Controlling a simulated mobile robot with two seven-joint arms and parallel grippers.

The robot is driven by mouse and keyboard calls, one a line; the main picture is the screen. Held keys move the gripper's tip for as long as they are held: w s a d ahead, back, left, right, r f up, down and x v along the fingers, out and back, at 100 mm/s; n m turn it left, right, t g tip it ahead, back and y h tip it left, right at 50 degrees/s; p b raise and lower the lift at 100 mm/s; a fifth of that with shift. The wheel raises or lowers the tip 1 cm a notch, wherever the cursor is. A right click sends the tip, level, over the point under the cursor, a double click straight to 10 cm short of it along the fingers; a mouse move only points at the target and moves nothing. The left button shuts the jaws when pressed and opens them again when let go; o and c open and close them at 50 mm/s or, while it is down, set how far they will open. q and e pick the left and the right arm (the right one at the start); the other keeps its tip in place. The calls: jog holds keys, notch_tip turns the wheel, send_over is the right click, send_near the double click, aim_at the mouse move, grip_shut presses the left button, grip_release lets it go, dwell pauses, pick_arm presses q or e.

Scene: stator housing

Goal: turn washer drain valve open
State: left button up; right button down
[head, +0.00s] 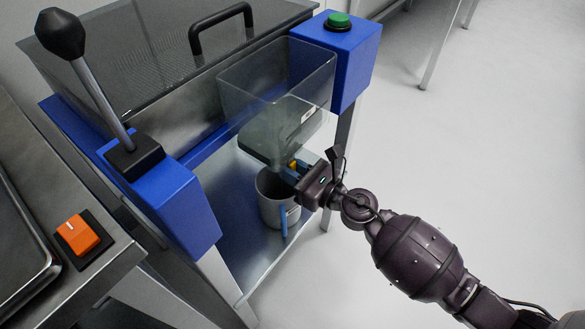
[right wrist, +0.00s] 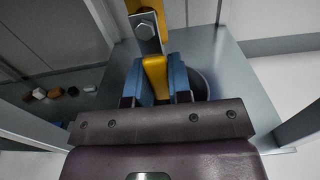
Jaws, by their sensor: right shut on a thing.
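The drain valve's yellow handle (head: 293,165) shows as a small piece below the clear basin in the head view, mostly hidden by my gripper. In the right wrist view the yellow handle (right wrist: 155,72) runs down from a grey plate with a bolt (right wrist: 147,30) and sits between the blue fingers. My right gripper (head: 290,173) is shut on this handle; its fingers (right wrist: 157,80) lie on both sides of it. The valve body and the pipe are hidden. My left gripper is not in view.
The clear basin (head: 270,75) hangs above. A blue lever post (head: 165,190) and an orange switch (head: 78,234) are at left. The floor at right is clear.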

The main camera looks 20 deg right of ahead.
dwell(0.4)
jog(key=c, duration=1)
grip_release()
jog(key=shift+c, duration=0.2)
pick_arm(q)
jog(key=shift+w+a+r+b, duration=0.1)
jog(key=shift+b, duration=0.4)
pick_arm(e)
jog(key=v, duration=1)
jog(key=shift+s+d, duration=0.3)
